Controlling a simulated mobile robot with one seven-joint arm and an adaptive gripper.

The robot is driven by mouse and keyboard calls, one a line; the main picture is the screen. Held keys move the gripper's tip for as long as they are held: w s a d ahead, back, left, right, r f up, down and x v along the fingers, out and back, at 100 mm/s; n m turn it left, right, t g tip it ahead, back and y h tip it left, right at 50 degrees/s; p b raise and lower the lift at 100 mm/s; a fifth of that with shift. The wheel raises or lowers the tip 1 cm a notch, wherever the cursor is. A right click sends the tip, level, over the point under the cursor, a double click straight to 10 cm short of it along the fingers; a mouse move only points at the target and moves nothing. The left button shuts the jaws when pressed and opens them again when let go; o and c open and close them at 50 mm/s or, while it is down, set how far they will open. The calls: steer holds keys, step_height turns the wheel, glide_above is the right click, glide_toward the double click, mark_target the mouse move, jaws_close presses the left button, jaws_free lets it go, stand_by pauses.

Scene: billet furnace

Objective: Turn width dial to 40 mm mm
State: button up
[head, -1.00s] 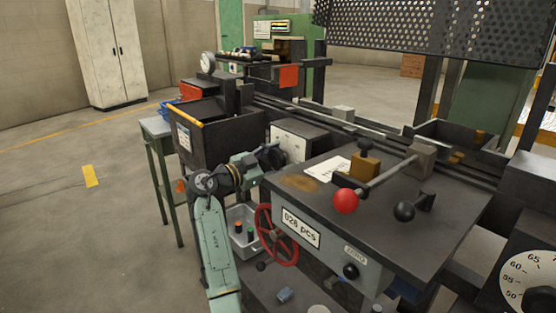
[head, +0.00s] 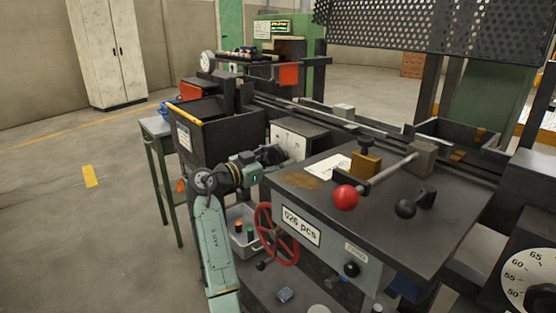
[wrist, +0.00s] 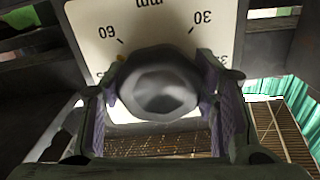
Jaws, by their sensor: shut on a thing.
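The width dial is a dark faceted knob (wrist: 157,85) on a white scale plate (wrist: 165,30). In the head view, my gripper (head: 272,156) reaches the white plate (head: 292,146) on the machine's side; my arm hides the knob there.
A dark bin (head: 215,135) stands behind my wrist. A red handwheel (head: 276,234) and a grey tray (head: 243,236) are below. The bench top (head: 400,225) with a red ball lever (head: 345,197) is to the right. Another numbered dial (head: 530,280) is at far right.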

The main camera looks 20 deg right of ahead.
steer(key=n, duration=0.4)
steer(key=shift+n+p, duration=0.3)
steer(key=n+p, duration=0.1)
steer(key=n, duration=0.2)
steer(key=shift+r+n, duration=0.15)
steer(key=shift+n, duration=0.15)
steer(key=n+p, duration=0.3)
steer(key=n, duration=0.1)
steer(key=shift+n, duration=0.3)
steer(key=n+p, duration=0.3)
steer(key=n, duration=0.1)
steer(key=shift+r+n, duration=0.1)
steer(key=shift+n, duration=0.2)
steer(key=n+p, duration=0.2)
steer(key=n, duration=0.1)
steer(key=shift+n+p, duration=0.3)
steer(key=shift+p, duration=0.05)
steer(key=n, duration=0.3)
steer(key=shift+n+p, duration=0.3)
steer(key=n, duration=0.4)
steer(key=shift+n, duration=1.7)
